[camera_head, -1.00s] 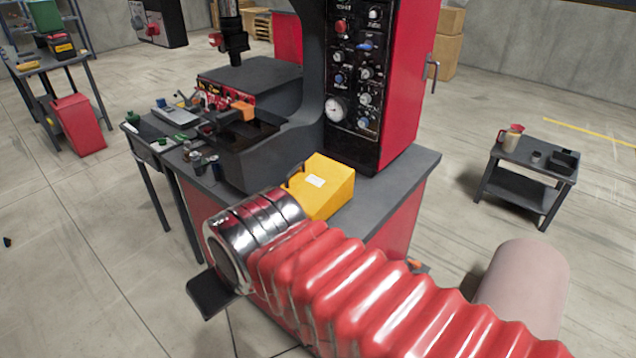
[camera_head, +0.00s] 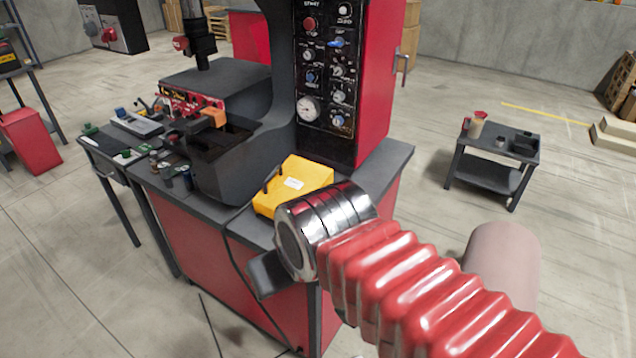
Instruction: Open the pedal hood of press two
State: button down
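A yellow box-like cover (camera_head: 310,175) with a white label and a dark upright handle sits on the dark grey worktop at the foot of the press (camera_head: 238,150); it looks like the pedal hood, and it appears closed. My arm, with a red ribbed sleeve and a chrome collar, reaches in from the lower right. The collar is in front of the worktop's near edge and overlaps the hood's lower right side in the picture. A dark part of my gripper (camera_head: 268,273) shows below left of the collar. Its fingertips are mostly hidden, so its opening and any contact cannot be seen.
A red and black control panel (camera_head: 327,70) with knobs and a gauge rises behind the hood. Small parts and tools lie on a side table (camera_head: 105,150) at left. A low cart (camera_head: 490,175) stands at right. Open floor lies between.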

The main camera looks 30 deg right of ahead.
aim_at(297, 176)
jog(key=z, duration=1.9)
jog(key=k, duration=0.75)
jog(key=u, duration=1)
jog(key=i, duration=0.45)
jog(key=z, duration=0.05)
